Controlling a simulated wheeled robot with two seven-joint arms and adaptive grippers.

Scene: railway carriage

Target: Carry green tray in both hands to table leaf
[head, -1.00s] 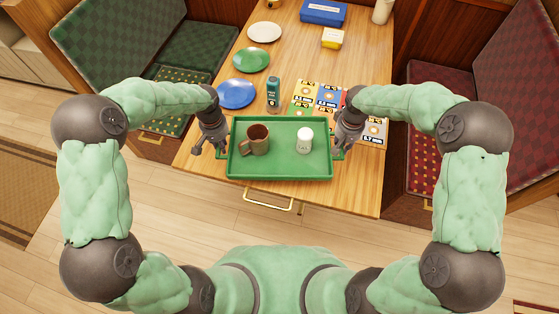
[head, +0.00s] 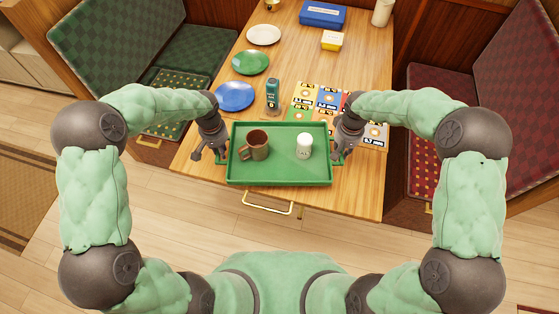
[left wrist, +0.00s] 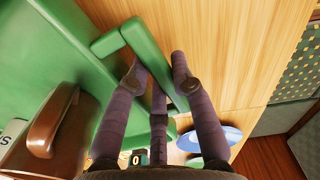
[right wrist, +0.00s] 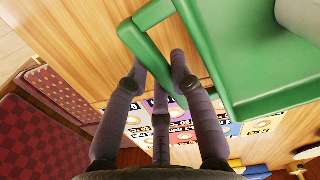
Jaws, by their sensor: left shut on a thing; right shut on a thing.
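The green tray (head: 280,177) is held level between my two grippers at the near end of the wooden table (head: 205,170). A brown mug (head: 258,147) stands upright on its left half and a white shaker (head: 304,146) on its right half. My left gripper (head: 220,155) is shut on the tray's left handle, which shows between the fingers in the left wrist view (left wrist: 160,70). My right gripper (head: 338,155) is shut on the right handle, also seen in the right wrist view (right wrist: 160,70). I cannot tell whether the tray touches the table.
A blue plate (head: 235,96), green plate (head: 250,62), white plate (head: 264,35) and dark green bottle (head: 272,94) stand beyond the tray. Printed cards (head: 325,97) lie at right. A yellow box (head: 332,40) and blue box (head: 323,13) are farther back. Bench seats flank the table.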

